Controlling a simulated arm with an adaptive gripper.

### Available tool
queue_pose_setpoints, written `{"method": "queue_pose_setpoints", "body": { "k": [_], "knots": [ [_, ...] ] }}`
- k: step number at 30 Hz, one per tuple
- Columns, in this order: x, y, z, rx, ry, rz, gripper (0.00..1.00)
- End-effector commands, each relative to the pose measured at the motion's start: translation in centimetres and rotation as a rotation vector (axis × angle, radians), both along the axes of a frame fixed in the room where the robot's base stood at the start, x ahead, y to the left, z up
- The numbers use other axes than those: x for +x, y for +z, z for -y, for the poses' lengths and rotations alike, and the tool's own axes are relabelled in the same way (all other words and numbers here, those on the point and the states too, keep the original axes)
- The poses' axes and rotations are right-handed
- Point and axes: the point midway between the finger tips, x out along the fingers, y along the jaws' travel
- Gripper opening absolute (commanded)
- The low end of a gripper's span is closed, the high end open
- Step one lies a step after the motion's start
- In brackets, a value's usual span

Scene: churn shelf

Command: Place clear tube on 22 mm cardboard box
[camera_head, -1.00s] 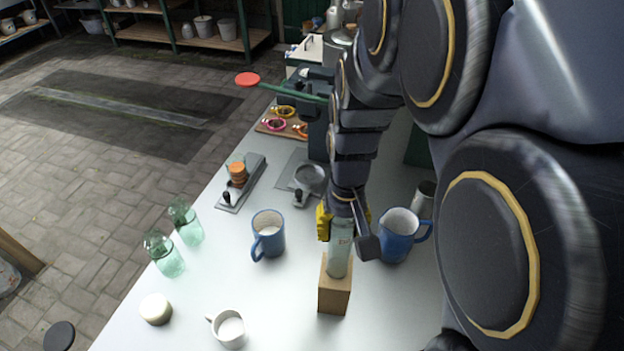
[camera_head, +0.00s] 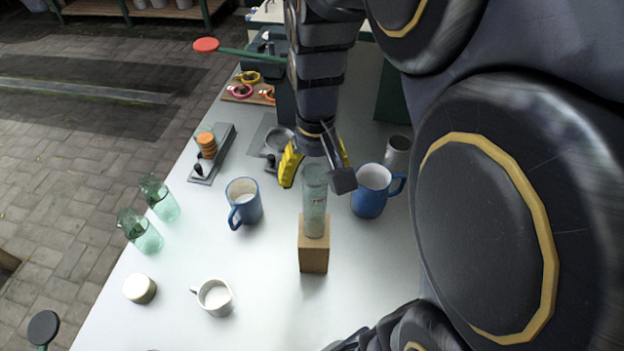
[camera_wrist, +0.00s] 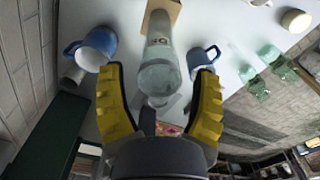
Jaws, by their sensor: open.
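The clear tube (camera_head: 315,200) stands upright on the small brown cardboard box (camera_head: 314,256), which rests on the white table. My gripper (camera_head: 318,172) is at the tube's upper end with its yellow fingers spread. In the wrist view my gripper (camera_wrist: 160,105) is open, with the tube (camera_wrist: 158,62) between and beyond the fingers and a gap on each side. Part of the box (camera_wrist: 166,8) shows behind the tube at the top of that view. The tube's upper end is partly hidden by my gripper in the head view.
A blue mug (camera_head: 371,190) stands close right of the tube, and another blue mug (camera_head: 244,202) stands to its left. A white cup (camera_head: 213,297), a white round item (camera_head: 140,288) and green glass jars (camera_head: 158,197) are further left. The table in front of the box is clear.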

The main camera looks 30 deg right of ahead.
Motion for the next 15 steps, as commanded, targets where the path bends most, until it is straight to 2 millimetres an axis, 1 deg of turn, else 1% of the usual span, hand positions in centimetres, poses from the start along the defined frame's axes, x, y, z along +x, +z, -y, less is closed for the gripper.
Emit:
{"method": "queue_pose_setpoints", "body": {
  "k": [1, 6, 9, 12, 15],
  "knots": [
    [0.2, 1.4, 0.1, -0.005, 0.000, 0.013, 0.64],
    [0.2, 4.9, 0.1, -0.004, 0.000, 0.009, 0.64],
    [0.1, 6.4, 0.1, -0.002, 0.000, 0.006, 0.64],
    [0.1, 7.5, 0.1, -0.002, 0.000, 0.004, 0.64],
    [-0.1, 8.0, -0.2, 0.000, 0.006, 0.000, 0.64]
  ]
}}
